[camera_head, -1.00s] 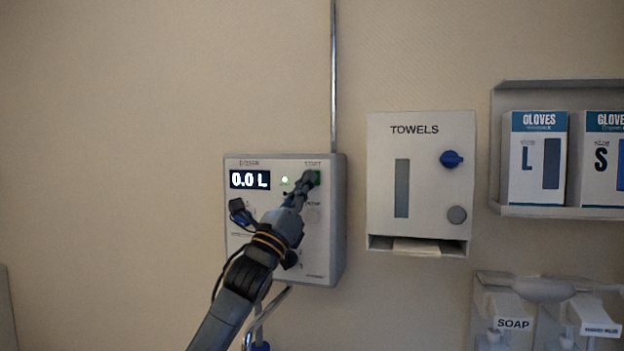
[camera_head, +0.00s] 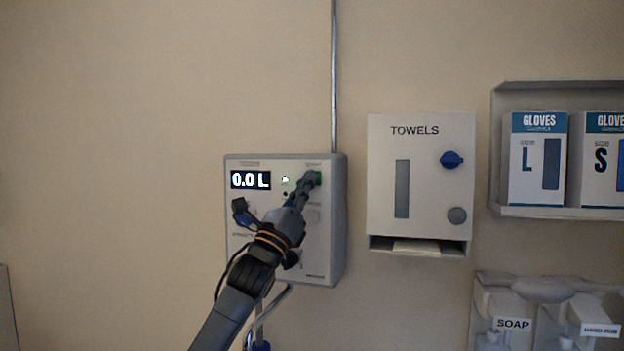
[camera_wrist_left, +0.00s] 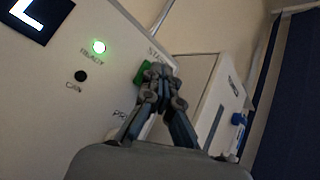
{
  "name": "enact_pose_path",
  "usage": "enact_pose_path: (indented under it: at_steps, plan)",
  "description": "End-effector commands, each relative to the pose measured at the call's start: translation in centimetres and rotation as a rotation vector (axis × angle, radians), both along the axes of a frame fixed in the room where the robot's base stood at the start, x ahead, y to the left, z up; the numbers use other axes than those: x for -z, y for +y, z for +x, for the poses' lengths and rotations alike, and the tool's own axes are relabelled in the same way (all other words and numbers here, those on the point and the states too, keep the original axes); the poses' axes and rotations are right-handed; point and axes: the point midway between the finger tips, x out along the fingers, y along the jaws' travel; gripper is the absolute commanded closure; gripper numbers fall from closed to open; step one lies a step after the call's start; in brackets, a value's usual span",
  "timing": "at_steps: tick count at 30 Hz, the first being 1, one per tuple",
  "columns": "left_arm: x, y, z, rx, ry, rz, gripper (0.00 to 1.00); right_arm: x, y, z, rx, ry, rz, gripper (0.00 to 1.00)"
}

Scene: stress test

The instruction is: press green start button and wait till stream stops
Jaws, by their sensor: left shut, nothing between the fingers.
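The grey dispenser box (camera_head: 326,250) is on the wall, with a display (camera_head: 250,180) reading "0.0 L" and a lit green light (camera_head: 285,180). The green start button (camera_head: 318,178) is at its upper right, partly hidden by my left gripper (camera_head: 308,180). The gripper is shut and empty, with its tips at the button; I cannot tell if they press it. In the left wrist view, the green button (camera_wrist_left: 143,72) shows just left of the shut fingertips (camera_wrist_left: 158,72), and the green light (camera_wrist_left: 99,47) glows. My right gripper is not in view.
A towel dispenser (camera_head: 437,145) hangs right of the box. Glove boxes (camera_head: 537,185) stand on a shelf at the far right, above soap dispensers (camera_head: 513,324). A metal pipe (camera_head: 334,80) runs up the wall above the box. The wall at left is bare.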

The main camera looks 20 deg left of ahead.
Motion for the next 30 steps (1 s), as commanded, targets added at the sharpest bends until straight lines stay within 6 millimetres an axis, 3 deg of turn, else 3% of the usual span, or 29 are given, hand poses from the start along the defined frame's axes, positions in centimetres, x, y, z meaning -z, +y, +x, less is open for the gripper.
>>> enact_pose_path:
  at_steps: [30]
  plan:
    - [0.1,0.0,-1.8,0.0,0.0,0.0,1.0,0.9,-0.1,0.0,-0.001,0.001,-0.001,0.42]
